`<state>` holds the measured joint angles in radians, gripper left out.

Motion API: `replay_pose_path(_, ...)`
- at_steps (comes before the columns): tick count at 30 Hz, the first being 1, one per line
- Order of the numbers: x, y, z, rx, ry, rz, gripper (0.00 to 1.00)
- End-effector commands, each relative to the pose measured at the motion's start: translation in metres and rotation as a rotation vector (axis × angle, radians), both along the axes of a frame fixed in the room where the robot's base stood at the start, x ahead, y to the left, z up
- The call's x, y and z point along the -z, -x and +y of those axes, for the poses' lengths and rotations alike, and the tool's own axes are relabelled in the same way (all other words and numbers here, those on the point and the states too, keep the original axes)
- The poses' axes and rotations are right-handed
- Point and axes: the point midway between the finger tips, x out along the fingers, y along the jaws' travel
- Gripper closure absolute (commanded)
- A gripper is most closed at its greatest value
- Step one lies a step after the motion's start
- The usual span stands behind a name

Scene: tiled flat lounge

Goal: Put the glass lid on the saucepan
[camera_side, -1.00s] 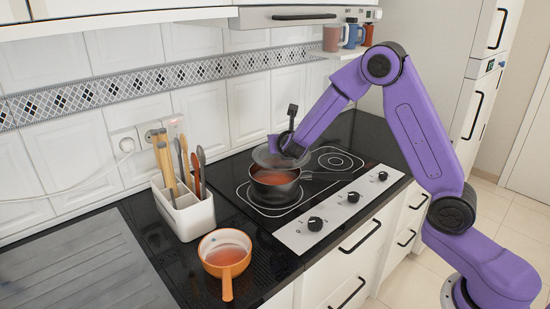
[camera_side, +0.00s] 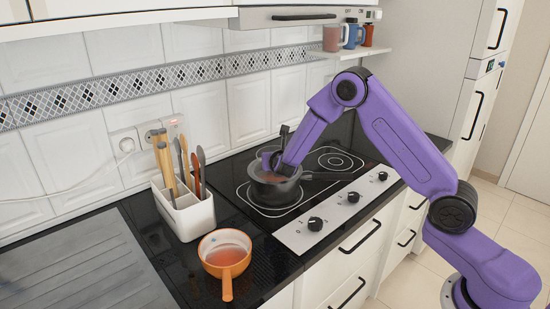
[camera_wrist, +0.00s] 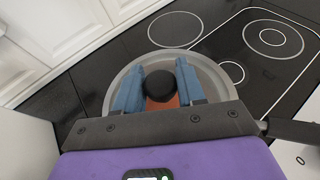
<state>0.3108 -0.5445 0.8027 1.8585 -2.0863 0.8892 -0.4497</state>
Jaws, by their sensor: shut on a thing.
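The dark saucepan (camera_side: 272,194) stands on the front left area of the hob, its handle pointing right. The round glass lid (camera_wrist: 215,80) has a grey rim and a black knob (camera_wrist: 159,86). My gripper (camera_wrist: 157,78) is shut on the lid's knob, with one blue finger on each side of it. In the side view my gripper (camera_side: 279,163) is right over the saucepan, and the lid is at about rim level. I cannot tell whether the lid rests on the rim. Reddish contents show through the glass between the fingers.
A white utensil holder (camera_side: 187,215) and an orange pan (camera_side: 226,252) stand on the counter left of the hob. The hob (camera_side: 232,180) is otherwise clear. Several mugs sit on the shelf (camera_side: 343,54) at the back wall.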

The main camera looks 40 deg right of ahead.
Motion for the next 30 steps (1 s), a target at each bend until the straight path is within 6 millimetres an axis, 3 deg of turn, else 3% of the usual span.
replay_pose_path(3,0.001,0.0,0.0,0.0,0.001,-0.001,1.0)
replay_pose_path(4,0.003,0.0,0.0,0.0,0.0,0.001,0.58)
replay_pose_path(6,0.002,0.0,0.0,0.0,-0.001,0.001,0.35)
replay_pose_path(19,-0.003,0.004,0.004,-0.002,0.0,0.001,0.35)
replay_pose_path(30,-0.029,0.056,0.039,-0.004,-0.001,0.0,0.35)
